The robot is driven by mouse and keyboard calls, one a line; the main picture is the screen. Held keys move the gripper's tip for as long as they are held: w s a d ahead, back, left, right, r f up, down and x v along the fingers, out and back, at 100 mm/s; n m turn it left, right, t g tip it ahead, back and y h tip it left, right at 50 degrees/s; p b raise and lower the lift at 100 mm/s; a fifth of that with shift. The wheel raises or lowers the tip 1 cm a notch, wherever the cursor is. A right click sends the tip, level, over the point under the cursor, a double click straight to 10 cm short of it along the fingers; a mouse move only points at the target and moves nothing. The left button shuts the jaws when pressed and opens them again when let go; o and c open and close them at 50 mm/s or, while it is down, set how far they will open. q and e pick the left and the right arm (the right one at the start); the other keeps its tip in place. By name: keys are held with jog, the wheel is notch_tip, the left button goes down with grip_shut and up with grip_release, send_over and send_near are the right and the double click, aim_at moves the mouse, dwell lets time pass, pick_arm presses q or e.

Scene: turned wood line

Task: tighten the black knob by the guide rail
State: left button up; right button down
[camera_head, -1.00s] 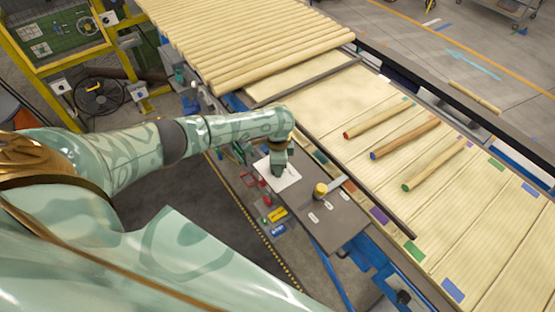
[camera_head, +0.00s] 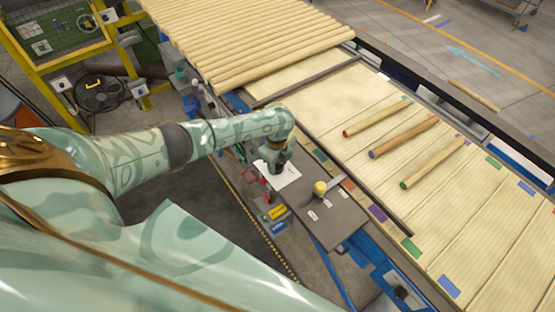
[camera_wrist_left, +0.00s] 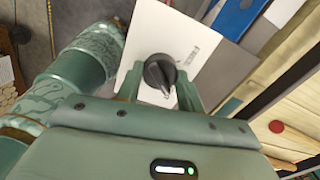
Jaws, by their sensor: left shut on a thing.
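The black knob (camera_wrist_left: 160,72) stands on a white plate (camera_wrist_left: 150,30) in the left wrist view, with a small marking beside it. My left gripper (camera_wrist_left: 158,85) is around the knob, with one finger on each side, and is shut on it. In the head view my left gripper (camera_head: 275,167) points down at the white plate (camera_head: 288,178), and it hides the knob there. The guide rail (camera_head: 340,180) is a long dark bar along the near edge of the wooden bed. My right gripper is in neither view.
A yellow-capped post (camera_head: 320,187) with a flat metal arm stands on the dark side table (camera_head: 335,220). Three dowels with coloured ends, one being a red-ended dowel (camera_head: 375,119), lie on the bed.

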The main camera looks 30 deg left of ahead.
aim_at(278, 163)
pick_arm(q)
jog(key=shift+m, duration=0.5)
jog(key=o, duration=1)
notch_tip(278, 163, up, 16)
jog(key=p, duration=0.3)
jog(key=shift+r+p, duration=0.15)
jog(key=shift+p, duration=0.15)
